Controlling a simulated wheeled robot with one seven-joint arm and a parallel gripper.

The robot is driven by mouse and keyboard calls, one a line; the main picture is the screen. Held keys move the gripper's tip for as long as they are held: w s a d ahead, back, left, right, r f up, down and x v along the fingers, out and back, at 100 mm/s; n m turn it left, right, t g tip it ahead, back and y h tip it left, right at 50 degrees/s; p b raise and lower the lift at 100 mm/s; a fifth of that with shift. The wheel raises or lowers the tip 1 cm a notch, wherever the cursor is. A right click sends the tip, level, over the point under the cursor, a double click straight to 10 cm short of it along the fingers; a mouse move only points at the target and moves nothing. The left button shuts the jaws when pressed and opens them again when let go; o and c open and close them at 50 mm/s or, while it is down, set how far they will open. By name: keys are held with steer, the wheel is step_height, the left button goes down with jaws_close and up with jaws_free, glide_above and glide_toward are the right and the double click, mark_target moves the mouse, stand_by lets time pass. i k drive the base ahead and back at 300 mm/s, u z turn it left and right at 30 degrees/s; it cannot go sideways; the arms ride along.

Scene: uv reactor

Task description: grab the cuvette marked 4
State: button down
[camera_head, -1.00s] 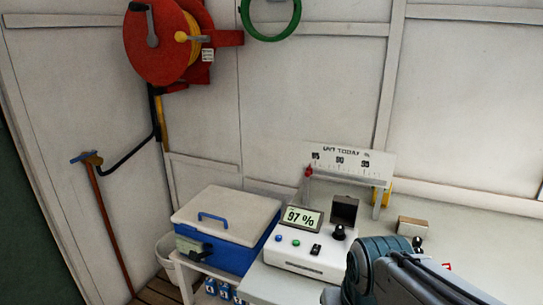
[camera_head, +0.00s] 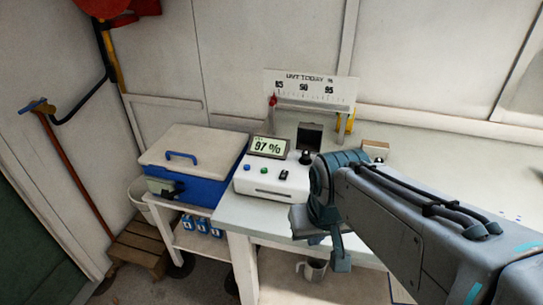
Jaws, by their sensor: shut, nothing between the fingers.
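I cannot make out a cuvette marked 4 in the head view. A white meter (camera_head: 270,184) with a screen reading "97 %" stands on the bench, with a small dark open-lidded part (camera_head: 309,137) at its back right. My gripper (camera_head: 340,262) hangs in front of the bench's front edge, to the right of and lower than the meter. It is shut and empty, and partly hidden by my own wrist and arm.
A blue cooler (camera_head: 190,189) with a pale lid stands left of the meter. Several blue labelled items (camera_head: 203,226) sit on the shelf below. A mug (camera_head: 313,269) stands under the bench. A "UVT TODAY" scale board (camera_head: 310,88) stands behind. A small tan box (camera_head: 375,147) lies at right.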

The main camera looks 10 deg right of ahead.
mark_target(305, 155)
steer(key=z, duration=0.05)
steer(key=k, duration=1.05)
steer(key=u, duration=0.65)
steer(key=i, duration=1.55)
steer(key=z, duration=0.9)
